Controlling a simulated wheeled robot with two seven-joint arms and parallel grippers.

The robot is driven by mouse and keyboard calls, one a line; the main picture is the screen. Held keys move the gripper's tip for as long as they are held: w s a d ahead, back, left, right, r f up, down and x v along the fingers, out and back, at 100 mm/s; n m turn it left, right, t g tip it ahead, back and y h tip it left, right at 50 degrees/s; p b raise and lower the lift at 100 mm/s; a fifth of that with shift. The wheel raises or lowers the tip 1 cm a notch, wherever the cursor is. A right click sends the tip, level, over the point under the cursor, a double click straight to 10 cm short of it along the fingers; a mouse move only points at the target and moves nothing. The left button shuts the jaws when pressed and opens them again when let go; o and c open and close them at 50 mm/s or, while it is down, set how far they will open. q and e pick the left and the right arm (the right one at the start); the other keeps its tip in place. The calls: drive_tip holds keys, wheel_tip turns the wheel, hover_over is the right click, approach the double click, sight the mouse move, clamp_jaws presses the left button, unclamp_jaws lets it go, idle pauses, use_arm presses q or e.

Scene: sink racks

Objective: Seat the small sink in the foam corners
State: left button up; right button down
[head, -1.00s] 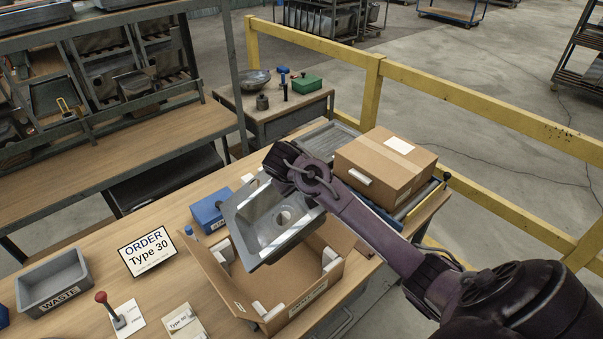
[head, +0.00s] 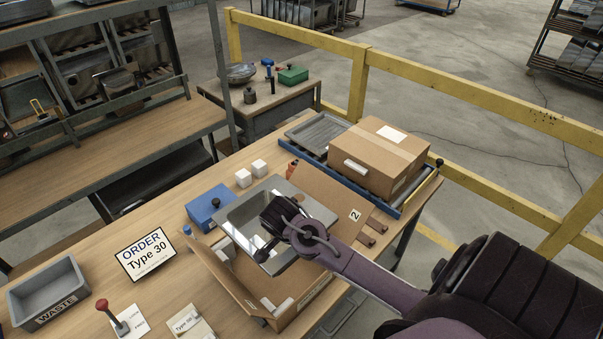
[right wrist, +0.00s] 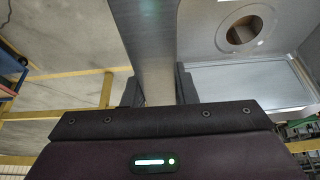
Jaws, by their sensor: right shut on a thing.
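The small steel sink (head: 235,212) is held over the open cardboard box (head: 235,287), tilted. It covers much of the box's inside. White foam corners show in the box, one at the left (head: 225,247) and one at the front (head: 283,306); the others are hidden. My right gripper (head: 277,222) is shut on the sink's edge. In the right wrist view the jaws (right wrist: 158,92) close on a metal wall of the sink (right wrist: 155,45), with its drain hole at the upper right. Whether the sink touches the foam cannot be told. My left gripper is not in view.
Two white foam blocks (head: 251,173) lie on the table behind the sink. A blue box (head: 208,205) stands left of it. A closed carton (head: 383,160) and a ribbed tray (head: 318,133) sit behind right. A waste bin (head: 50,290), order sign (head: 146,254) and red-knobbed lever (head: 110,315) are at left.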

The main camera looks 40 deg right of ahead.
drive_tip(key=shift+d+r, duration=0.1)
idle(0.3)
wheel_tip(320, 180, down, 6)
drive_tip(key=b, duration=0.2)
drive_tip(key=shift+r+b, duration=0.1)
drive_tip(key=shift+b, duration=0.25)
drive_tip(key=shift+p, duration=1.35)
idle(1.7)
